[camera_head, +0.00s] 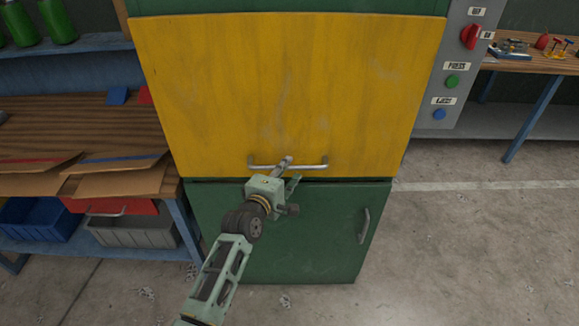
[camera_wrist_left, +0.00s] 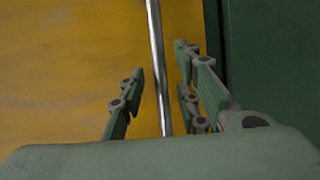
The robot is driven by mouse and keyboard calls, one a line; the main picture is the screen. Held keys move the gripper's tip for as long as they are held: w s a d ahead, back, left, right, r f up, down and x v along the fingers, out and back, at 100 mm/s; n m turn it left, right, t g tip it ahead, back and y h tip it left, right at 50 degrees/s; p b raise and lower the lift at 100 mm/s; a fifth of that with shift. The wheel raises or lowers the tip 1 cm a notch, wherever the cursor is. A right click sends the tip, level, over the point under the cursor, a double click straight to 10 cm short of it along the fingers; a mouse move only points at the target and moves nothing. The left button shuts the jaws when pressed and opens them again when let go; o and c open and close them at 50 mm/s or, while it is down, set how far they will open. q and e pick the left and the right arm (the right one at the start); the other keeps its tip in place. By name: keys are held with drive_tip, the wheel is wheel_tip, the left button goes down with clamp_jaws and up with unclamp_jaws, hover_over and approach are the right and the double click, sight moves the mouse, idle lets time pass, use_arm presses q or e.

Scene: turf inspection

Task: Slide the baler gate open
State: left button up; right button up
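The baler gate (camera_head: 290,85) is a worn yellow panel on the front of the green baler. It covers the upper front, and its lower edge sits just above the green lower door. A horizontal metal bar handle (camera_head: 312,166) runs along the gate near that edge. My left gripper (camera_head: 289,173) is at the middle of this handle. In the left wrist view, the bar (camera_wrist_left: 157,60) passes between the two fingers of my left gripper (camera_wrist_left: 160,80), with gaps showing beside it. The fingers are open around the bar. My right gripper is not in view.
The green lower door (camera_head: 310,240) has its own vertical handle (camera_head: 364,225). A grey control panel (camera_head: 459,60) with a red switch and green and blue buttons stands right of the gate. A wooden bench (camera_head: 60,130) with cardboard flanks the left. The floor at right is clear.

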use_arm(q)
drive_tip(key=shift+w+d+f, duration=0.1)
drive_tip(key=shift+w+d, duration=0.15)
drive_tip(key=shift+w, duration=0.2)
drive_tip(key=shift+w+d+f, duration=0.1)
drive_tip(key=shift+w+d, duration=0.05)
drive_tip(key=shift+w, duration=0.3)
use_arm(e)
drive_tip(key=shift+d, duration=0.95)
use_arm(q)
drive_tip(key=shift+c, duration=0.2)
clamp_jaws()
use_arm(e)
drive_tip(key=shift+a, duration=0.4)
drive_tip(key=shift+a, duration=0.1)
